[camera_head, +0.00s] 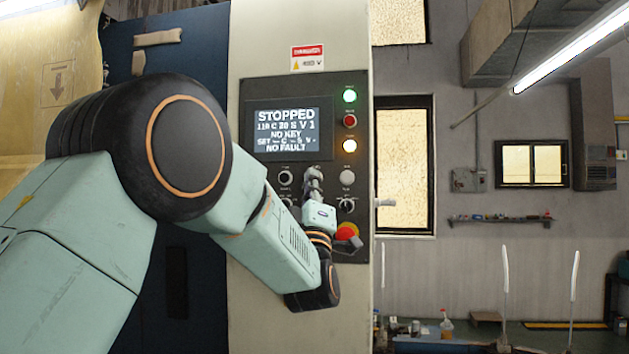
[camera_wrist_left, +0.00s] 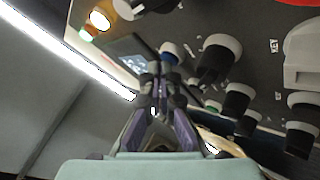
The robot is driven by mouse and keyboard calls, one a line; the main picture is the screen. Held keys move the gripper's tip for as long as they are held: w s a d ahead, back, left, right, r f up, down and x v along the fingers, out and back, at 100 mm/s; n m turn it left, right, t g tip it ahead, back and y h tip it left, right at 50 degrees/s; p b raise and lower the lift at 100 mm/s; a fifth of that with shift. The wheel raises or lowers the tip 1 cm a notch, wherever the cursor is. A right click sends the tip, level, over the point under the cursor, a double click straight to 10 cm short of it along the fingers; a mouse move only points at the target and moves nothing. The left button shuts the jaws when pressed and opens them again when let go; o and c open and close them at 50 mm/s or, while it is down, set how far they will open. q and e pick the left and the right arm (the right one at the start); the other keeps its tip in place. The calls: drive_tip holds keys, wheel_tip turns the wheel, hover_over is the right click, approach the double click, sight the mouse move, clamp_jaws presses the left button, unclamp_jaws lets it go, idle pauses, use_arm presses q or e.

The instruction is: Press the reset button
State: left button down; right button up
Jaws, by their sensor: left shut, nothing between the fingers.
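The control panel (camera_head: 257,93) stands upright on a beige cabinet. Its lit screen (camera_head: 287,130) reads STOPPED, NO KEY and NO FAULT. My left gripper (camera_head: 313,174) is in front of the panel below the screen, fingers shut and empty. In the left wrist view a blue-capped button (camera_wrist_left: 171,49) shows just beyond the fingertips (camera_wrist_left: 162,78); I cannot tell whether they touch it. No label reading reset is legible. In the head view the gripper covers that part of the panel. My right gripper is not in view.
Near the gripper are a pale round button (camera_head: 347,177), a selector knob (camera_head: 347,205) and a red mushroom button (camera_head: 346,232) on yellow. More knobs (camera_wrist_left: 222,54) crowd the wrist view.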

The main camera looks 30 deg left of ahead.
use_arm(q)
drive_tip(key=shift+s+d+b, duration=0.25)
drive_tip(key=shift+s+b, duration=0.05)
drive_tip(key=shift+s, duration=0.3)
drive_tip(key=shift+s+d+b, duration=0.2)
drive_tip(key=shift+s+b, duration=0.25)
drive_tip(key=shift+s, duration=0.35)
drive_tip(key=shift+s+d+b, duration=0.2)
drive_tip(key=shift+s+b, duration=0.25)
drive_tip(key=shift+s, duration=0.3)
drive_tip(key=shift+s+d+b, duration=0.2)
drive_tip(key=shift+s+b, duration=0.25)
drive_tip(key=shift+s, duration=0.35)
